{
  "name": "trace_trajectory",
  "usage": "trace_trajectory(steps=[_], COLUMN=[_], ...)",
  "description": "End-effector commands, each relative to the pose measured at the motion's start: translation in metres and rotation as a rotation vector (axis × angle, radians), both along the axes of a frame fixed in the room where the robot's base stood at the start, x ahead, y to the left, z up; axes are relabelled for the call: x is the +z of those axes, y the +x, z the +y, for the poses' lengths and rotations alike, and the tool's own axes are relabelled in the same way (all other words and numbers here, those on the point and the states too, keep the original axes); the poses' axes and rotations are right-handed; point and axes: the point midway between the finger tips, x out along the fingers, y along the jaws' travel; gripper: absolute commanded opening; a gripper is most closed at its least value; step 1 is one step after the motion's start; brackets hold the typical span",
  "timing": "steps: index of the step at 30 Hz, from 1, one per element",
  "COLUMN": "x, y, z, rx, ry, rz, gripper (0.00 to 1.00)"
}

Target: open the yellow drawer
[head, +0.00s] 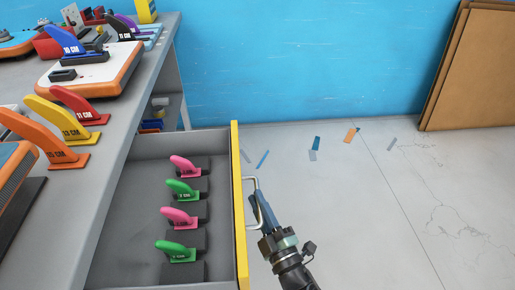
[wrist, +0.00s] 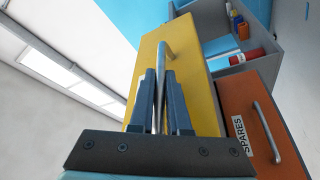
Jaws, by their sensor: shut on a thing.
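The yellow drawer (head: 238,205) stands pulled out from the grey workbench in the head view. Its yellow front (wrist: 198,50) also fills the middle of the wrist view. It has a metal bar handle (head: 250,180). My gripper (head: 262,205) is at the outer side of the yellow front, its blue-grey fingers shut on the handle. In the wrist view the handle (wrist: 166,50) runs between the two fingers (wrist: 161,90). Part of the handle is hidden by the fingers.
Inside the drawer lie several pink and green fins (head: 180,190). Fins and boards cover the grey workbench (head: 100,150). An orange drawer (wrist: 262,125) labelled SPARES is beside the yellow one in the wrist view. Brown panels (head: 470,70) lean on the blue wall. The floor at right is mostly clear.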

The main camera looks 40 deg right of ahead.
Motion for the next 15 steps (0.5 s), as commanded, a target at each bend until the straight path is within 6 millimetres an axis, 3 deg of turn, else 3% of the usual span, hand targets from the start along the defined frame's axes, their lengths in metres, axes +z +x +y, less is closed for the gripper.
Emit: trace_trajectory(steps=[2,3,8,15], x=[-0.0017,-0.0017,-0.0012,-0.0004], y=[-0.0005,-0.0004,-0.0001,0.0002], z=[0.0001,0.0001,0.0003,0.0004], rx=[-0.001,-0.001,-0.001,-0.001], ry=[0.001,0.001,0.0,-0.001], rz=[0.004,0.004,0.003,0.002], gripper=[0.0,0.17,0.45,0.45])
